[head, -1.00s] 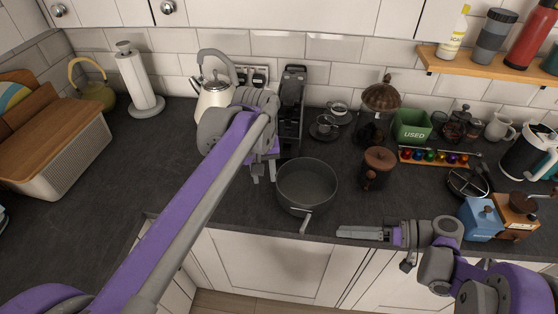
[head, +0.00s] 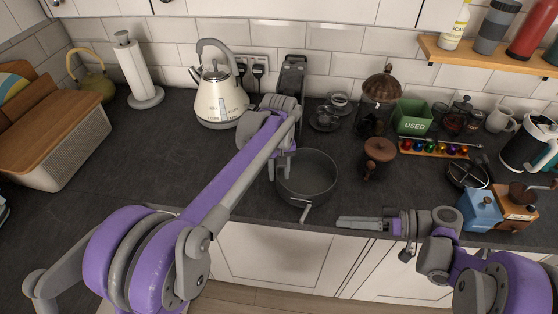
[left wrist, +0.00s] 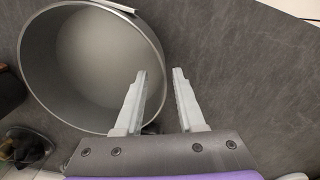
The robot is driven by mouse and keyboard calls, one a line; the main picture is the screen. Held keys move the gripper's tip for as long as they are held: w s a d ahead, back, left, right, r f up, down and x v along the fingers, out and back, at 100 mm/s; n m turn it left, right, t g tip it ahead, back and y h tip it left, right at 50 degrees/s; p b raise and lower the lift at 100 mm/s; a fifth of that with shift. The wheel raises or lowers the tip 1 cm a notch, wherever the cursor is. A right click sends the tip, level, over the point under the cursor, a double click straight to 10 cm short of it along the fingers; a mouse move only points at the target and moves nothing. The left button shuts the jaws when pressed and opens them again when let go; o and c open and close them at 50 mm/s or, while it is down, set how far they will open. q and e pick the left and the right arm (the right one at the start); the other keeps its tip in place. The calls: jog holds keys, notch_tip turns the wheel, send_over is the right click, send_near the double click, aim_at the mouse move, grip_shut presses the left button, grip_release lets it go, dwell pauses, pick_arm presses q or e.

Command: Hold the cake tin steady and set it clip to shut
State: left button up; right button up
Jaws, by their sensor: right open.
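The cake tin (head: 310,183) is a round, dark grey, empty tin standing near the worktop's front edge. Its clip (head: 305,211) sticks out from the front wall towards me, swung away from it. In the left wrist view the tin (left wrist: 95,65) fills the left side, and part of the clip (left wrist: 117,6) shows at the top edge. My left gripper (head: 283,172) is at the tin's left rim, open; in the left wrist view its fingers (left wrist: 159,72) appear on either side of the rim. My right gripper (head: 338,222) is open and empty, right of the clip, pointing left.
A cream kettle (head: 219,100) is at the back left. The worktop left of the tin is clear.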

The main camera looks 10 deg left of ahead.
pick_arm(q)
jog(key=shift+f, duration=1.15)
grip_shut()
dwell(0.5)
